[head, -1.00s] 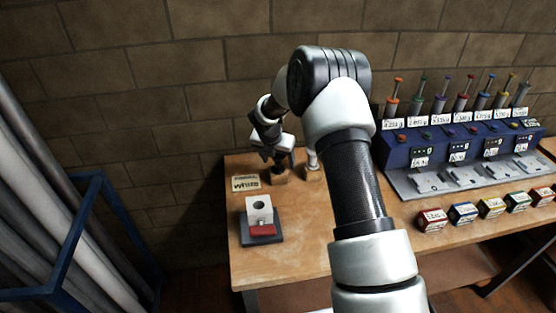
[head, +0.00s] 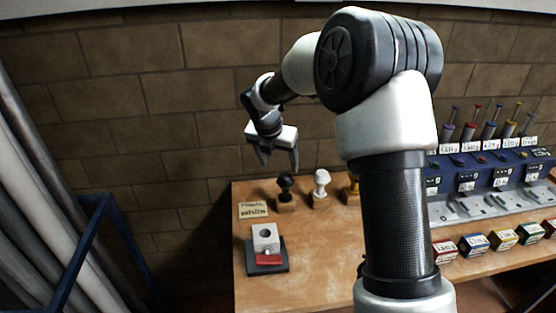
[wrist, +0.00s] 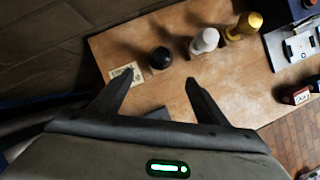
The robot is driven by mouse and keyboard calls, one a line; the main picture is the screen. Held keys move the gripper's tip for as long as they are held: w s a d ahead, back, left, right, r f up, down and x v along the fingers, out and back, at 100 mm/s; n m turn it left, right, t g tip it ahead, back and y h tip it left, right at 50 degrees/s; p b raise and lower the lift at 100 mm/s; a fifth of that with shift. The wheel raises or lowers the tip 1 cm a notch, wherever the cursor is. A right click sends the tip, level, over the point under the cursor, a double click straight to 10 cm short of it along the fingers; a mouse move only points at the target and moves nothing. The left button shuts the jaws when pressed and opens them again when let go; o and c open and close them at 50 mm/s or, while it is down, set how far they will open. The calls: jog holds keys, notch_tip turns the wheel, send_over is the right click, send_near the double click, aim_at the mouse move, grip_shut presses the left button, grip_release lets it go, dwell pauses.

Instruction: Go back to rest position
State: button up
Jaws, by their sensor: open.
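My gripper (head: 280,158) is open and empty, raised above the back left of the wooden table. Its two dark fingers (wrist: 152,92) stand spread in the wrist view. Below it a black-knobbed stamp (head: 286,190) stands on the table, apart from the fingers. It also shows as a black ball (wrist: 161,58) in the wrist view. A white stamp (head: 320,187) stands to its right. A gold stamp (head: 353,190) stands further right, partly hidden by my arm in the head view. It is clear in the wrist view (wrist: 243,27).
A handwritten card (head: 252,210) lies left of the stamps. A grey block with a red front (head: 265,241) sits on a dark base. A blue rack (head: 480,170) and several coloured boxes (head: 474,244) are at the right.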

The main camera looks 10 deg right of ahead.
jog(key=shift+s+a+r, duration=0.1)
jog(key=shift+s+r, duration=0.05)
jog(key=shift+r, duration=0.15)
